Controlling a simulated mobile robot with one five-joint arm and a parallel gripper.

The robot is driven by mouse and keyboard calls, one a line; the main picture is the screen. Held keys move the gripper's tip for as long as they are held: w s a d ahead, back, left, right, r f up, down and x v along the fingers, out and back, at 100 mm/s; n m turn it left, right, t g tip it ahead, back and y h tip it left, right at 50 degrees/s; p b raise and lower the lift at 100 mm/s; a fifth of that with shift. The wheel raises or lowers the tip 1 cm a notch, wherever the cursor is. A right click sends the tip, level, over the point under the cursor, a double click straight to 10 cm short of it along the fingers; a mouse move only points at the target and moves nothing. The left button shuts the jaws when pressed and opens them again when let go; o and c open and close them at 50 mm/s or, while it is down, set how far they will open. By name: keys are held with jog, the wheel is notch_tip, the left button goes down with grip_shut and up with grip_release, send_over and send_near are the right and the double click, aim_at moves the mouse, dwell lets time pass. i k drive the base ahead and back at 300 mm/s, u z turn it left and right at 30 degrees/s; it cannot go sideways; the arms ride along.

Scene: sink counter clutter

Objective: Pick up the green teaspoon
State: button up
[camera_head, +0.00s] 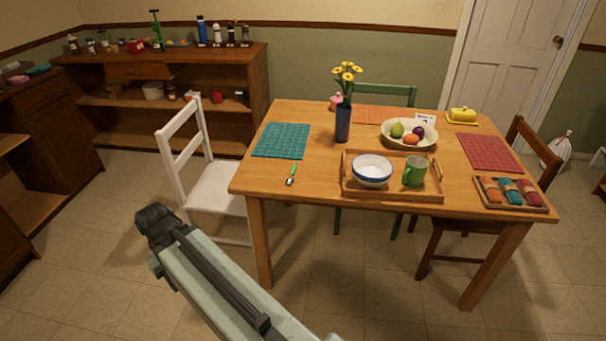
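The green teaspoon (291,174) lies on the wooden table (258,177) near its front left, between the teal placemat and the wooden tray. Its green handle points to the back and its metal bowl toward the front edge. My arm reaches up from the bottom of the view. Its far end, with my gripper (152,218), is at the left over the floor, apart from the table and well left of the teaspoon. The fingers are too dark and small to tell open from shut.
A wooden tray (395,193) with a bowl (372,170) and green mug (415,171) stands right of the spoon. A teal placemat (281,141) and blue vase (343,123) lie behind it. A white chair (212,187) stands at the table's left side. The table's front left corner is clear.

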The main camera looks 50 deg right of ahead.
aim_at(289, 181)
jog(key=z, duration=0.1)
jog(key=i, duration=1)
jog(key=u, duration=0.05)
